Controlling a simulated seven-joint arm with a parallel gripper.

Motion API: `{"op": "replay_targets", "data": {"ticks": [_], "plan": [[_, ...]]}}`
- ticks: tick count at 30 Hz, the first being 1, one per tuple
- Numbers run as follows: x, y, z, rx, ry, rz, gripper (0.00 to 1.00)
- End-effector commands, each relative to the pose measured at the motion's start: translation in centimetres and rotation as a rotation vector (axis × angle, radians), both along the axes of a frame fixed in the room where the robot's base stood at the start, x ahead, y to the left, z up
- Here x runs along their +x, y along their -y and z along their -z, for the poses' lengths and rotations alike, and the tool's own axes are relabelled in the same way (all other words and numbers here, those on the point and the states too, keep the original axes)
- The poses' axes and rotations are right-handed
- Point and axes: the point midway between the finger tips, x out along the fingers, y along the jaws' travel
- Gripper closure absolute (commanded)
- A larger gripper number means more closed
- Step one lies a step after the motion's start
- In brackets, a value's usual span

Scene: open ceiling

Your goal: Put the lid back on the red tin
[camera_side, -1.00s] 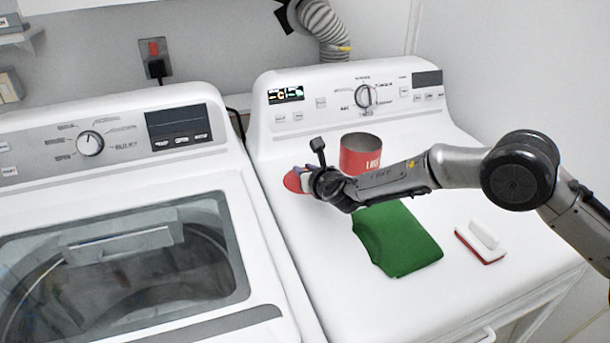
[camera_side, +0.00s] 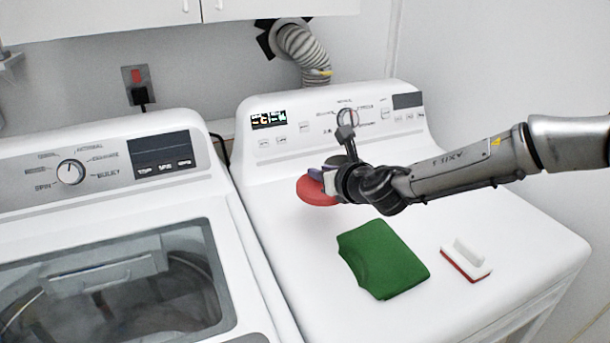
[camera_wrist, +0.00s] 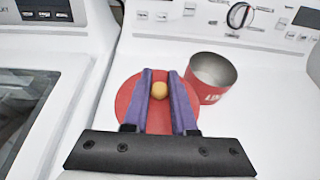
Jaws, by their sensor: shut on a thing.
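The red lid (camera_side: 316,191) is a flat disc with a small yellow-orange knob. My gripper (camera_wrist: 160,88) is shut on the lid's knob, its purple fingers on either side of it. In the side view my gripper (camera_side: 331,182) holds the lid above the dryer top. The red tin (camera_wrist: 210,78) stands upright and open, with a grey inside and white lettering. In the wrist view it is just right of the lid and beyond it. In the side view the tin is hidden behind my gripper and arm.
A folded green cloth (camera_side: 383,258) and a white brush with a red base (camera_side: 466,260) lie on the white dryer top (camera_side: 290,238). The control panel (camera_side: 300,125) rises behind. A washer with a glass lid (camera_side: 110,285) stands at left.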

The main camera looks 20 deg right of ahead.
Motion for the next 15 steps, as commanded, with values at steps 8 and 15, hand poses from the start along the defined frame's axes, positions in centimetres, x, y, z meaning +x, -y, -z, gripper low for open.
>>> {"op": "replay_targets", "data": {"ticks": [8,15], "plan": [[-2.8,1.0,-1.5,0.001,0.002,0.002,1.00],[-3.2,1.2,-4.7,0.005,0.006,0.002,1.00]]}}
